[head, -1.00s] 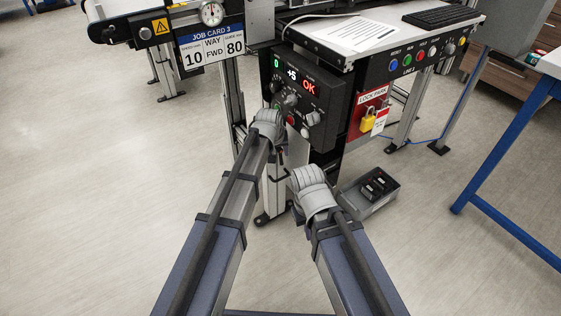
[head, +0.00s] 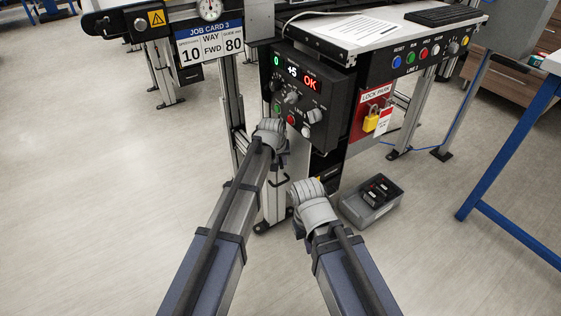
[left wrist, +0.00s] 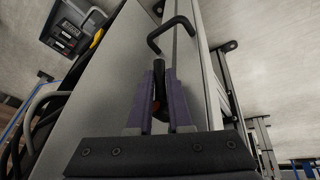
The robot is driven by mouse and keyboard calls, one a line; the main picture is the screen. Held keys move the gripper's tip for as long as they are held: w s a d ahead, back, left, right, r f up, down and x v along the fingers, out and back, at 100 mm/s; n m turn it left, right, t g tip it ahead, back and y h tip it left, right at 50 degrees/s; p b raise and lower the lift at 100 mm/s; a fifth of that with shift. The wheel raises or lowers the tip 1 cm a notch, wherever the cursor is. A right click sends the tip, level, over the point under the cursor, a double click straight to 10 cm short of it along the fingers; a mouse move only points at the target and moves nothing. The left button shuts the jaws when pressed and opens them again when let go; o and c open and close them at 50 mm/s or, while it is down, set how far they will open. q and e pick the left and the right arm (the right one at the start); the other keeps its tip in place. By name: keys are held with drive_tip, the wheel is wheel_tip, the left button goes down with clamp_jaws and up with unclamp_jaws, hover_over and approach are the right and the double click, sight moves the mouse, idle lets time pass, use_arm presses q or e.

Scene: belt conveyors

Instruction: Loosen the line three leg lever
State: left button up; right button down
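The line three leg lever (left wrist: 158,80) looks like a short black handle in the left wrist view. It lies between the two purple fingers of my left gripper (left wrist: 160,82). I cannot tell whether both fingers press on it. An orange-brown patch shows at its near end. In the head view my left gripper (head: 281,158) is by the leg below the control box, largely hidden by my wrist. My right arm ends to the right of it, lower down; its fingers are hidden behind the wrist.
A black bent hook (left wrist: 172,34) sticks out just beyond the fingertips. The control box (head: 299,95) is above my left wrist. A red lock park board (head: 363,120) with a yellow padlock is to its right. A grey box (head: 371,203) with black switches lies on the floor.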

use_arm(q)
clamp_jaws()
drive_tip(key=shift+f, duration=0.1)
drive_tip(key=shift+f+t+h+b, duration=0.1)
drive_tip(key=shift+t+h+b, duration=0.25)
drive_tip(key=shift+b, duration=0.25)
drive_tip(key=shift+w+d+f+n+t+h+b, duration=0.15)
drive_tip(key=shift+d+n+t+h+b, duration=0.15)
drive_tip(key=shift+t+h+b, duration=0.55)
drive_tip(key=t+h+b, duration=0.1)
drive_tip(key=b, duration=0.2)
drive_tip(key=shift+w+d+h, duration=0.15)
drive_tip(key=shift+h, duration=0.25)
drive_tip(key=shift+w+d+r+n+t+h+b, duration=0.15)
drive_tip(key=shift+r+n+t+h+b, duration=0.25)
drive_tip(key=shift+b, duration=0.4)
